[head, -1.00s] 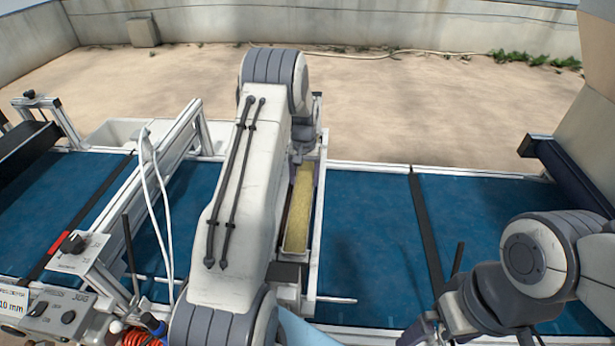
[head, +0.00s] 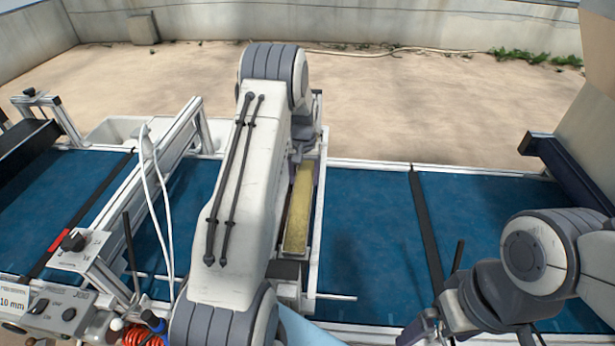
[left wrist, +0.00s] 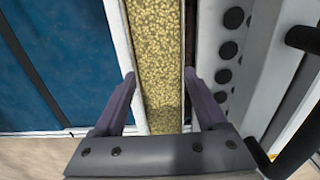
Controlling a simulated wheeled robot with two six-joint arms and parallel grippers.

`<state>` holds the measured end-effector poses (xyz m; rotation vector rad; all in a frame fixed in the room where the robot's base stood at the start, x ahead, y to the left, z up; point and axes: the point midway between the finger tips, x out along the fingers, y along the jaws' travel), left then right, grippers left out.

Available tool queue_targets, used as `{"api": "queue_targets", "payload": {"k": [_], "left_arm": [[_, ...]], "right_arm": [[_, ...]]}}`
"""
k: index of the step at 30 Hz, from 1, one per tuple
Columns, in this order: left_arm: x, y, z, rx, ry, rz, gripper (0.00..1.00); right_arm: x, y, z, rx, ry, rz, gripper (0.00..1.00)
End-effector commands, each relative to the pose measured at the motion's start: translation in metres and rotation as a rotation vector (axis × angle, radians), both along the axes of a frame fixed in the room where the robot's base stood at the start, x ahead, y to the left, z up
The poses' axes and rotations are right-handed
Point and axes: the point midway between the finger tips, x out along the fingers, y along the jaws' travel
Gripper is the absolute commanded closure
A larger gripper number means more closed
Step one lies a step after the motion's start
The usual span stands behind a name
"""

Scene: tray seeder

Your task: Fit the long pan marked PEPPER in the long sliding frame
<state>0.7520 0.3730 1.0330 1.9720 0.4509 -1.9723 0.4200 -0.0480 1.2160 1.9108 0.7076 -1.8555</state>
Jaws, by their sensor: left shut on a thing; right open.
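A long narrow pan (head: 293,252) filled with yellow granular seed lies lengthwise beside my left arm in the head view. My left gripper (left wrist: 162,108) is shut on the pan, with one finger on each long side in the left wrist view. The arm hides much of this grip in the head view. The pan lies along the long frame with pale metal rails (head: 320,215); whether it is fully seated I cannot tell. No PEPPER marking is readable. My right gripper (head: 432,330) is open and empty at the lower right, away from the pan.
Blue belt (head: 365,240) stretches on both sides of the frame, with a dark strip (head: 427,235) across it at right. A control box (head: 50,308) with knobs and white cables stands at lower left. A metal gantry (head: 185,130) rises left of my arm.

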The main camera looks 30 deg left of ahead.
Motion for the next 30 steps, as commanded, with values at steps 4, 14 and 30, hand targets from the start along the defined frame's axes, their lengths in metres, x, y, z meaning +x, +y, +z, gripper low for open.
{"api": "queue_targets", "payload": {"k": [4,14,30], "left_arm": [[0.001,0.0,-0.001,0.001,-0.002,0.0,0.81],[0.001,0.0,-0.003,0.001,-0.002,0.0,0.0],[0.003,0.001,0.047,0.003,-0.008,0.0,0.0]], "right_arm": [[0.0,0.0,-0.001,0.0,0.0,0.0,0.0],[0.0,0.0,-0.002,0.0,0.0,0.0,0.0],[0.0,0.0,-0.025,0.0,0.0,-0.004,0.0]]}}
